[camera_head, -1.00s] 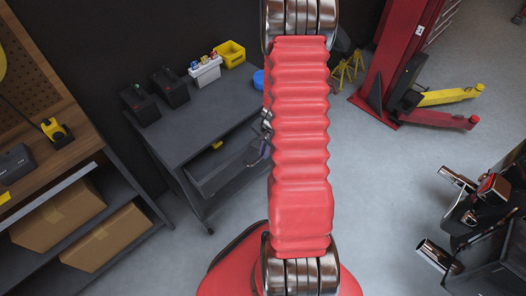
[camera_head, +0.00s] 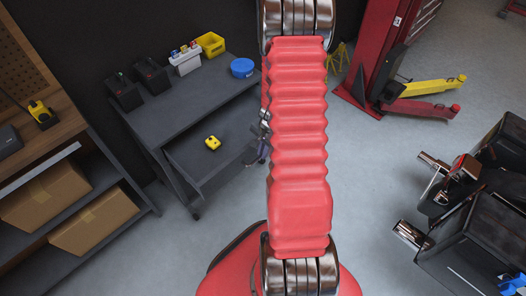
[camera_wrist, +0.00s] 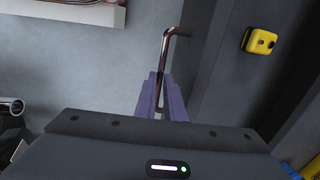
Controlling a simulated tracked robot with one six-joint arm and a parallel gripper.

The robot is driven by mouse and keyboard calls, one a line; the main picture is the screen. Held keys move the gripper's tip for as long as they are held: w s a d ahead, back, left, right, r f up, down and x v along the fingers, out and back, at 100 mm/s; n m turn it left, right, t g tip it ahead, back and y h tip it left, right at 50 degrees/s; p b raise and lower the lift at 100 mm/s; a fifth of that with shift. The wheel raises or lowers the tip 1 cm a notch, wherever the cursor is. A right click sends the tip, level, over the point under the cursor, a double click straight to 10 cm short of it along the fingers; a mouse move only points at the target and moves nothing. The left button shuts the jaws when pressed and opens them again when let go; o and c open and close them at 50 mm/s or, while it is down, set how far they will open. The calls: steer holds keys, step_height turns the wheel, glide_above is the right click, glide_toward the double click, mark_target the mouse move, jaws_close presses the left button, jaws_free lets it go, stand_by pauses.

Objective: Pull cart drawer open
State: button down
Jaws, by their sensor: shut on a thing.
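The dark grey cart (camera_head: 190,105) stands left of my arm in the head view. Its drawer (camera_head: 190,155) is out from under the cart top, with its inside showing. A yellow boxy item (camera_head: 213,142) lies in the drawer; it also shows in the wrist view (camera_wrist: 261,41). In the wrist view, my gripper (camera_wrist: 161,88) has its purple-grey fingers shut on the drawer's metal bar handle (camera_wrist: 168,45). In the head view, my gripper (camera_head: 263,143) is at the drawer front, partly hidden behind my red arm.
Two black batteries (camera_head: 138,82), a white box of bottles (camera_head: 185,60), a yellow bin (camera_head: 211,44) and a blue round container (camera_head: 242,67) stand on the cart. A wooden workbench (camera_head: 50,130) is at left, a red lift post (camera_head: 375,55) at right. Grey floor lies between.

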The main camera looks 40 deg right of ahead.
steer(key=shift+s, duration=0.15)
steer(key=c, duration=1.8)
jaws_free()
steer(key=shift+c, duration=0.2)
steer(key=shift+r, duration=0.1)
step_height(320, 180, up, 13)
steer(key=s, duration=0.2)
steer(key=shift+s+r, duration=0.15)
steer(key=shift+s, duration=0.1)
